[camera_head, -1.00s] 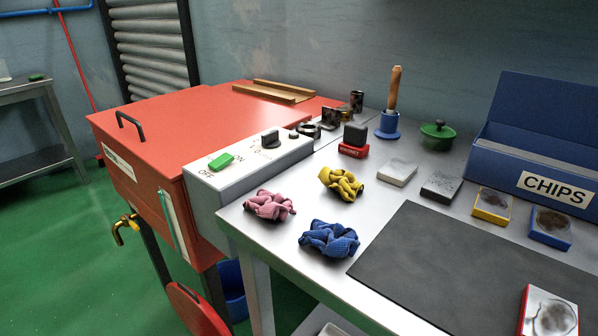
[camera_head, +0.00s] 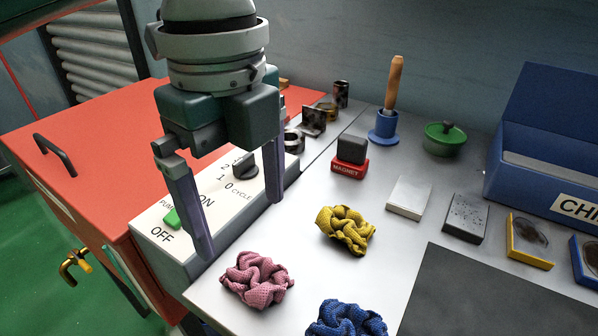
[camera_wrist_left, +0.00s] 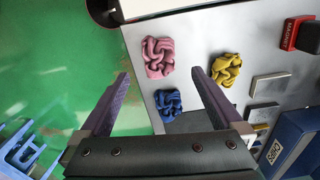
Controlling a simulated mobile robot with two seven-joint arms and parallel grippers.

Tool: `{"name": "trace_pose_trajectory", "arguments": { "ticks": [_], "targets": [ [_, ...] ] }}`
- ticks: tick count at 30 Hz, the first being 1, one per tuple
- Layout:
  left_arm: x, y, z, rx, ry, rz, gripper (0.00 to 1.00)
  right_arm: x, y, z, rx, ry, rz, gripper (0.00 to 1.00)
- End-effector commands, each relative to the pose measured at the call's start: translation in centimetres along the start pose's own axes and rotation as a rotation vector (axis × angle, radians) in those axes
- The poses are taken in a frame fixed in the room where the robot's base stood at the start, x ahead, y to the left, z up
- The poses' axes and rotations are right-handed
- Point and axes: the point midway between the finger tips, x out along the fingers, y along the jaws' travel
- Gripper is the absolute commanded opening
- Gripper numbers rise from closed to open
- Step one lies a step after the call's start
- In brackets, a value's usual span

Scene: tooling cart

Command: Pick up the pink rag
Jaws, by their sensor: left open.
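The pink rag (camera_head: 257,279) lies crumpled near the left front corner of the grey table. My left gripper (camera_head: 240,226) is open and empty, pointing down above the white control panel and the table edge, behind and above the pink rag in the head view. In the left wrist view the pink rag (camera_wrist_left: 158,57) shows beyond the fingertips, between the lines of the two fingers of the left gripper (camera_wrist_left: 158,72). Nothing touches the rag that I can see. My right gripper is not in view.
A yellow rag (camera_head: 345,231) and a blue rag (camera_head: 346,318) lie close to the pink one. The control panel (camera_head: 150,215) with knob and green switch adjoins the table. A red magnet block (camera_head: 350,165), a dark mat (camera_head: 470,300) and the blue chips box (camera_head: 540,180) are farther right.

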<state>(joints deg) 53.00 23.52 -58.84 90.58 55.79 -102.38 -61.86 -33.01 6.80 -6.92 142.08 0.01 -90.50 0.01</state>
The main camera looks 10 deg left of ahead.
Motion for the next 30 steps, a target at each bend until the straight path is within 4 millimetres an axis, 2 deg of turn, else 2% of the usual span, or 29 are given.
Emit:
{"name": "trace_pose_trajectory", "arguments": {
  "ticks": [4,11,19,22,29,30],
  "targets": [
    [2.5,0.1,0.0,0.002,0.0,0.006,1.0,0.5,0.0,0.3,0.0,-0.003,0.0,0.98],
    [4.7,0.0,-0.1,0.002,0.0,0.001,1.0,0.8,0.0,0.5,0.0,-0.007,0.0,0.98],
    [8.8,0.0,-0.6,0.001,0.0,0.002,1.0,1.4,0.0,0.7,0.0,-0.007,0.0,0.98],
    [9.4,0.0,-0.6,0.001,-0.001,0.0,1.0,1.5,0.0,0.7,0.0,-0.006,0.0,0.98],
    [9.5,0.0,-0.6,0.001,-0.001,-0.001,1.0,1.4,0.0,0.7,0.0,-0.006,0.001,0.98],
    [9.5,0.0,-0.6,0.001,-0.001,-0.001,0.95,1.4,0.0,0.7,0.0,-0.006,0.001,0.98]
  ]
}}
